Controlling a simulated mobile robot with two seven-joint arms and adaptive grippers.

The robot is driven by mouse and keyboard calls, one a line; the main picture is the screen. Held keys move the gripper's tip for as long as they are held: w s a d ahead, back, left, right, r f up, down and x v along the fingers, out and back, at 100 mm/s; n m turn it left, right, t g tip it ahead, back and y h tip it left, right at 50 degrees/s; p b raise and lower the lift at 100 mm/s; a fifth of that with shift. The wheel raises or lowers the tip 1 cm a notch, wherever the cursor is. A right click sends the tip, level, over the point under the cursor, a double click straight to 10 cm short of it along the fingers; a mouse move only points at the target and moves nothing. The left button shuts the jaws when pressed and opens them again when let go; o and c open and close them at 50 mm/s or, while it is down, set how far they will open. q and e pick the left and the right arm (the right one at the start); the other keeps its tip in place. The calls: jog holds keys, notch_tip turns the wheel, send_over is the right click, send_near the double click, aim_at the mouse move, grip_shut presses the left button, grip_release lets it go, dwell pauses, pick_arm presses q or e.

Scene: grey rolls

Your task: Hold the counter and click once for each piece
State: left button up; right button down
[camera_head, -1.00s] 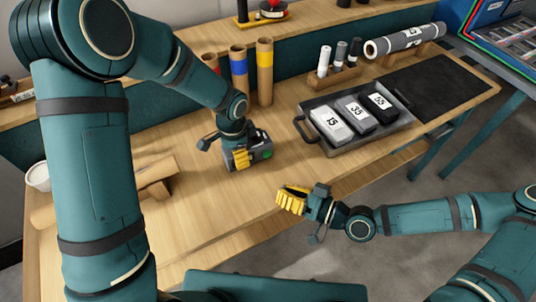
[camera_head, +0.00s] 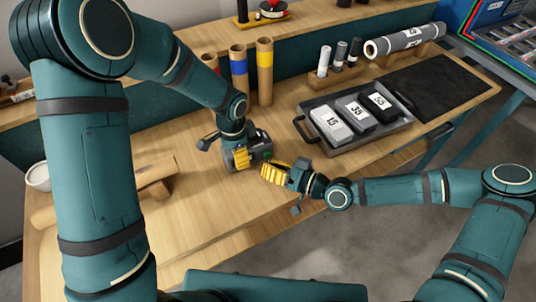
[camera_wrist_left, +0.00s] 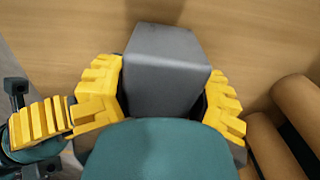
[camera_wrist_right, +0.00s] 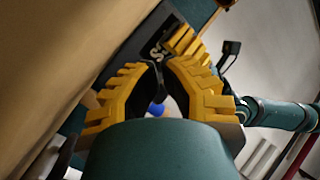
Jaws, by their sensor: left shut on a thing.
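The counter (camera_head: 262,146), a small dark grey box, is held above the table by my left gripper (camera_head: 240,158). In the left wrist view the counter (camera_wrist_left: 165,70) shows as a plain grey block between the yellow fingers. My right gripper (camera_head: 275,172) is just right of and in front of the counter, its fingers together and empty. Whether it touches the counter is unclear. In the right wrist view its fingertips (camera_wrist_right: 159,66) nearly meet, and they partly hide a dark body with a white mark. Three labelled pieces, white (camera_head: 331,124), grey (camera_head: 356,111) and black (camera_head: 381,103), lie in a tray.
The grey tray (camera_head: 342,149) stands right of my grippers, beside a black mat (camera_head: 440,84). Upright cardboard tubes (camera_head: 264,75) with coloured bands stand behind my left gripper. A brown roll on a stand (camera_head: 150,180) and a white bowl (camera_head: 38,176) are at left. The front tabletop is clear.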

jog(key=shift+w+a, duration=0.15)
jog(key=shift+w, duration=0.1)
dwell(1.3)
jog(key=shift+w+a, duration=0.15)
jog(key=shift+w, duration=0.1)
dwell(0.5)
jog(key=shift+w+a+r, duration=0.25)
jog(key=shift+w+r, duration=0.1)
jog(key=shift+w, duration=0.15)
dwell(1.1)
jog(key=shift+s+d, duration=0.1)
jog(key=shift+s, duration=0.05)
dwell(0.5)
jog(key=shift+s+d+f, duration=0.1)
jog(key=shift+s+d, duration=0.4)
jog(key=shift+s, duration=0.25)
jog(key=shift+s+d+f, duration=0.1)
jog(key=shift+s+d, duration=0.35)
jog(key=shift+s, duration=0.35)
jog(key=shift+s+d, duration=0.5)
jog(key=shift+s, duration=0.25)
